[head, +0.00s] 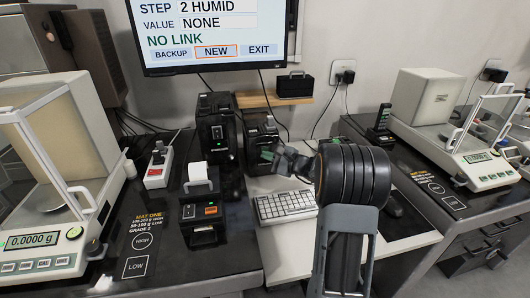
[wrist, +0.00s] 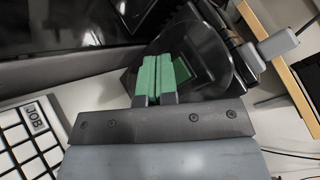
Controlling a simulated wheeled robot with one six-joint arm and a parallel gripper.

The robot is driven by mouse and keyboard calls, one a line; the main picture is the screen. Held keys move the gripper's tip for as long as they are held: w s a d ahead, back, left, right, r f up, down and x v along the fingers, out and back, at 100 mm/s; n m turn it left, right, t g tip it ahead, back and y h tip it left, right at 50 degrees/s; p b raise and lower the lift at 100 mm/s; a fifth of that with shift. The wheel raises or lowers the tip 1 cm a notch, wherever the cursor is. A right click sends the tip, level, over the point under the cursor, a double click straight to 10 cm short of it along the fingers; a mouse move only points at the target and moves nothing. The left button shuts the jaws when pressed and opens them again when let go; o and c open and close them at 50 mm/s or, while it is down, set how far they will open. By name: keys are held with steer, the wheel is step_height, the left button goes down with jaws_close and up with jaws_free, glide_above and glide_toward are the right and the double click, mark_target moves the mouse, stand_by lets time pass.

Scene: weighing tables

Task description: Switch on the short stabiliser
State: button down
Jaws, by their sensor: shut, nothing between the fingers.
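Two black upright units stand against the wall in the head view. The taller one (head: 216,117) is on the left and shows a small green light. The shorter one (head: 261,128), likely the short stabiliser, is to its right. My gripper (head: 268,156) is just in front of the shorter unit and partly covers its front. In the wrist view my gripper (wrist: 159,62) has its green fingers together and empty, pointing at a glossy black body (wrist: 190,45). I cannot tell whether the fingers touch it. The switch and its state cannot be made out.
A white keyboard (head: 286,206) lies below my gripper. A small printer (head: 203,219) and a red-and-white power strip (head: 158,168) are to the left. A monitor (head: 209,70) reading "NO LINK" hangs above. A wooden shelf (head: 253,101) carries a black box (head: 295,86). Balances stand at both sides.

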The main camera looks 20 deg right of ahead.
steer(key=shift+w, duration=0.15)
steer(key=shift+w, duration=0.3)
steer(key=shift+w+d, duration=0.1)
stand_by(0.8)
steer(key=shift+s+b, duration=0.2)
steer(key=shift+b, duration=0.2)
steer(key=shift+s, duration=0.4)
steer(key=shift+s+a+b, duration=0.25)
steer(key=shift+s+b, duration=0.05)
steer(key=shift+s, duration=0.65)
steer(key=shift+s+a+b, duration=0.2)
steer(key=shift+s+b, duration=0.05)
steer(key=shift+s, duration=0.75)
steer(key=shift+s+a+b, duration=0.25)
steer(key=shift+s+b, duration=0.05)
steer(key=shift+s, duration=0.65)
